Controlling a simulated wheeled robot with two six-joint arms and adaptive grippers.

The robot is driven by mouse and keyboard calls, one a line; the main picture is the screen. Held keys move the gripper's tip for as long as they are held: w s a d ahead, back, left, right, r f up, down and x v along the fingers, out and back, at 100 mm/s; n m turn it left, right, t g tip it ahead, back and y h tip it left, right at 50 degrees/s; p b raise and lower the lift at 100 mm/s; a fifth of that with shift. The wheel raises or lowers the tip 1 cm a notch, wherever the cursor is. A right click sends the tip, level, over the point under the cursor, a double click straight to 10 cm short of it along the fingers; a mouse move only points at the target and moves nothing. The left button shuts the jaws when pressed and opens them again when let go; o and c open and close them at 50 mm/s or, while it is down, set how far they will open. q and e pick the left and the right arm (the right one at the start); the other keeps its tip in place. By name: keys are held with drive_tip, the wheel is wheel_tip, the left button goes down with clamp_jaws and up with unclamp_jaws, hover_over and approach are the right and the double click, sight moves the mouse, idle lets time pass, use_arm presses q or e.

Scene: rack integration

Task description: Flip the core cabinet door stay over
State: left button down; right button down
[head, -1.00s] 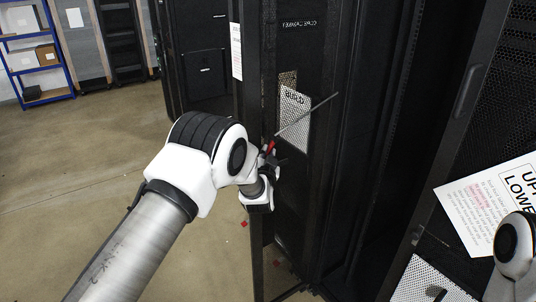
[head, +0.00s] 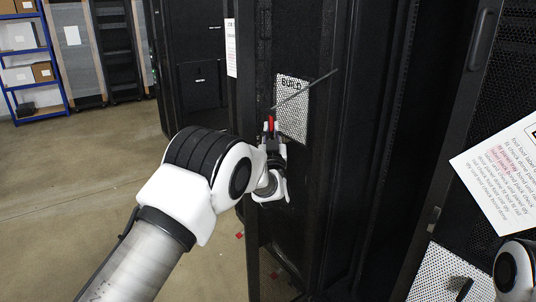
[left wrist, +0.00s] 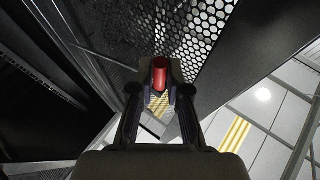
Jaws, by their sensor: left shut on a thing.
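The door stay (head: 305,89) shows in the head view as a thin dark rod, slanting up to the right in front of the white perforated panel of the black cabinet (head: 345,150). A red grip (head: 271,123), seemingly at its lower left end, stands nearly upright. My left gripper (head: 272,132) is shut on this red part. I cannot tell whether the rod's far end touches the cabinet. My right gripper is out of view.
A white perforated panel (head: 292,115) with lettering is on the cabinet front. A perforated door (head: 505,90) with a white sign (head: 505,165) stands at right, near part of my right arm. Blue shelving (head: 35,85) stands far left. The floor (head: 80,190) at left is clear.

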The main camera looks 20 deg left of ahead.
use_arm(q)
drive_tip(key=n+y+b, duration=0.2)
drive_tip(key=n+b, duration=0.1)
drive_tip(key=w+d+n+y+b, duration=0.1)
drive_tip(key=n+y+b, duration=0.2)
drive_tip(key=n, duration=0.1)
drive_tip(key=w+n+g+y+b, duration=0.1)
drive_tip(key=n+y+b, duration=0.1)
drive_tip(key=n+b, duration=0.1)
drive_tip(key=shift+d+r+n+y+b, duration=0.1)
drive_tip(key=shift+d+n+y+b, duration=0.25)
drive_tip(key=shift+n+y+b, duration=0.1)
drive_tip(key=c, duration=1.4)
unclamp_jaws()
drive_tip(key=shift+w, duration=0.1)
drive_tip(key=v, duration=1.2)
